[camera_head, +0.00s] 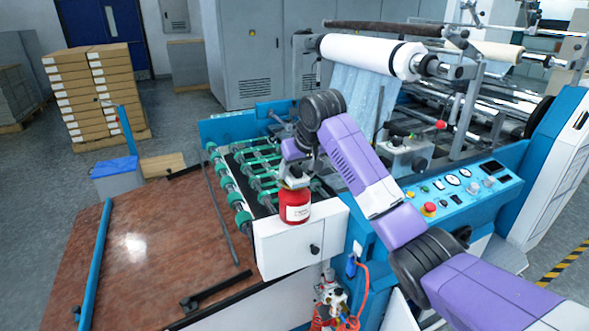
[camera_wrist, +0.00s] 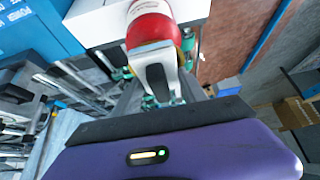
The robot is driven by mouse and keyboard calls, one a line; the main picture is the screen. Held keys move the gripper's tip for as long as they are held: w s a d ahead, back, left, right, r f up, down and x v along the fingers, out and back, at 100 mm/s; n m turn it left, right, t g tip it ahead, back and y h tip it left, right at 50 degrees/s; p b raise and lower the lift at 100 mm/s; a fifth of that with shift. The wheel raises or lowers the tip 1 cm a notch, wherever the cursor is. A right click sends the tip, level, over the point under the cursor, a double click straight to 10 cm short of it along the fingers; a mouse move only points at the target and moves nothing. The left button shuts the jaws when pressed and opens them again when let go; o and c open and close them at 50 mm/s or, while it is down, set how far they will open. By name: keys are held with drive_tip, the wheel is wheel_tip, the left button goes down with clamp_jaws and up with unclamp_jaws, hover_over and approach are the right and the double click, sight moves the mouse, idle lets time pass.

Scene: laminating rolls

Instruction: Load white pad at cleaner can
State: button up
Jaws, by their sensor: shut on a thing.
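The red cleaner can (camera_head: 296,206) with a white label stands upright on the white box front of the machine. In the wrist view the can (camera_wrist: 153,31) is at the top centre. My gripper (camera_head: 295,177) points down directly over the can's top. It is shut on a small pale piece, apparently the white pad (camera_wrist: 150,48), which shows against the can between the fingers. The pad seems to be at the can's top; I cannot tell whether it presses on it. The fingers hide most of the pad and the can's top.
Green-wheeled rollers (camera_head: 240,182) lie behind and left of the can. A brown table (camera_head: 150,245) extends left. The blue control panel (camera_head: 455,195) is at right, and a white film roll (camera_head: 370,55) is behind my arm.

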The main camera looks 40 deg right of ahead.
drive_tip(key=shift+r+p, duration=3.15)
drive_tip(key=shift+r, duration=0.4)
drive_tip(key=shift+f, duration=0.1)
